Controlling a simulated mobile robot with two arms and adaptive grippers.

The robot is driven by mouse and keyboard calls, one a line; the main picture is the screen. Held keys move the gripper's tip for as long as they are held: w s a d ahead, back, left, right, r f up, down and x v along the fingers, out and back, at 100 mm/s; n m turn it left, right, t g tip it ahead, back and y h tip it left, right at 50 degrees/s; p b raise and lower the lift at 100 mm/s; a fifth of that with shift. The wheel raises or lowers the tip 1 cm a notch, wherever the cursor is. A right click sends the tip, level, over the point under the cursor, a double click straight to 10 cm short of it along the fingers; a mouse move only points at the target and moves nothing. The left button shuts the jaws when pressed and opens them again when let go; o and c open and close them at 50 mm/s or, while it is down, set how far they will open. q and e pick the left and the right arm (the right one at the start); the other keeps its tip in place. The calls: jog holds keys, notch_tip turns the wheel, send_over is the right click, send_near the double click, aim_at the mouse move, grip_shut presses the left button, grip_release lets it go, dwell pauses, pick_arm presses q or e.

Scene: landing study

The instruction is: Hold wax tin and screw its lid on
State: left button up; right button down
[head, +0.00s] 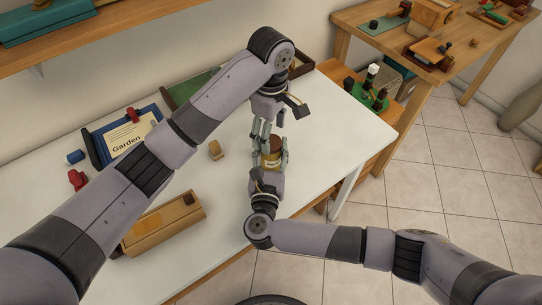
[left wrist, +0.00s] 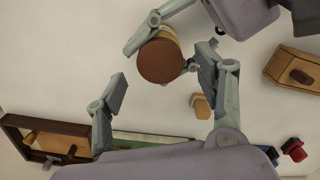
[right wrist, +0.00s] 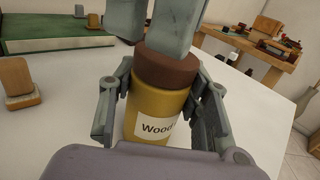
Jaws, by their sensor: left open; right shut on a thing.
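The wax tin (right wrist: 157,107) is a yellow cylinder with a white label reading "Wood". The lid also shows from above in the left wrist view (left wrist: 161,61). My left gripper (left wrist: 160,95) is open, pointing down over the tin, its fingers apart from the lid in that view. In the head view the tin (head: 271,160) is partly hidden by the grippers.
A small wooden block (head: 215,150) stands left of the tin. A wooden box (head: 163,223) lies near the table's front edge. A blue "Garden" binder (head: 128,136) and a red object (head: 77,180) are further left. A green board (head: 190,88) lies at the back.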

pick_arm(q)
jog(key=shift+r, duration=0.95)
jog(key=shift+w+r, duration=0.1)
jog(key=shift+r, duration=1.4)
jog(key=shift+c, duration=0.4)
jog(key=shift+r, duration=0.25)
jog(key=shift+f, duration=0.1)
jog(key=shift+f, duration=3.95)
